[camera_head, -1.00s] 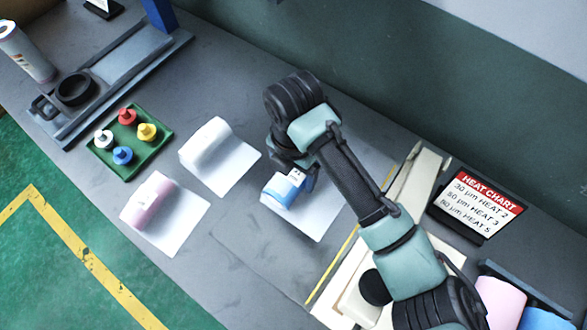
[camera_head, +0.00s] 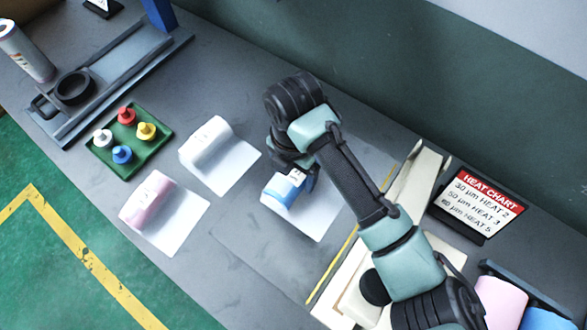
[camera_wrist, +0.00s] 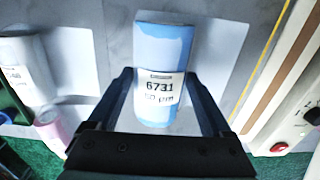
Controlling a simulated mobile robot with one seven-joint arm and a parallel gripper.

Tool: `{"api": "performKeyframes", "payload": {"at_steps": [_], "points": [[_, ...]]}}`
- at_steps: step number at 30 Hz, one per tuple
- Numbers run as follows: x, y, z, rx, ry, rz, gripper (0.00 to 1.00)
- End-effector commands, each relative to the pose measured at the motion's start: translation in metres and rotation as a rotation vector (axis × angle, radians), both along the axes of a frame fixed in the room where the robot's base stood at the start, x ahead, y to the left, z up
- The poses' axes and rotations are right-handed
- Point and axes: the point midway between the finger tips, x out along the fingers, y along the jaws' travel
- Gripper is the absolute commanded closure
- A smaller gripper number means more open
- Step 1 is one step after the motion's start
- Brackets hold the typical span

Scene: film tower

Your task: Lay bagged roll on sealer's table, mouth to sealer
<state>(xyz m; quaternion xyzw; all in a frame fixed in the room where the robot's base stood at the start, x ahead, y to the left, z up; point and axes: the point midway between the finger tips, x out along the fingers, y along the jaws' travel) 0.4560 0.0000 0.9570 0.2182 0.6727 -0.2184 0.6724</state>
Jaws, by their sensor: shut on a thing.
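The blue roll (camera_head: 281,190) lies under my gripper (camera_head: 301,178), which is shut on it. In the wrist view the blue roll (camera_wrist: 168,40) lies lengthwise between the two fingers, its white label reading 6731 facing up. A pale bag sheet (camera_head: 318,222) spreads flat around it on the grey surface; I cannot tell how far the roll is inside. The cream sealer (camera_head: 405,190) is to the right, behind a yellow line (camera_head: 335,265). It also shows at the right of the wrist view (camera_wrist: 292,85). My arm hides part of the sealer.
A white roll (camera_head: 206,142) and a pink roll (camera_head: 148,199) lie on pale sheets to the left. A green tray (camera_head: 108,162) holds several coloured knobbed pieces. A heat chart (camera_head: 478,205) stands right of the sealer. Grey surface is bare between the rolls and the front edge.

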Motion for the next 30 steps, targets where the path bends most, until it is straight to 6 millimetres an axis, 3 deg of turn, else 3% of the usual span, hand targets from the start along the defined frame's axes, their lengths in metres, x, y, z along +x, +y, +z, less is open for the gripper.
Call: {"api": "performKeyframes", "payload": {"at_steps": [9, 10, 12, 30], "points": [[0.0002, -0.0001, -0.0071, 0.001, -0.001, 0.0, 0.94], [0.0002, -0.0001, -0.0061, 0.0, -0.001, 0.0, 0.11], [0.0002, -0.0001, -0.0059, 0.0, -0.001, 0.0, 0.0], [0.0001, -0.0001, 0.0007, 0.0, 0.0, 0.0, 0.0]]}}
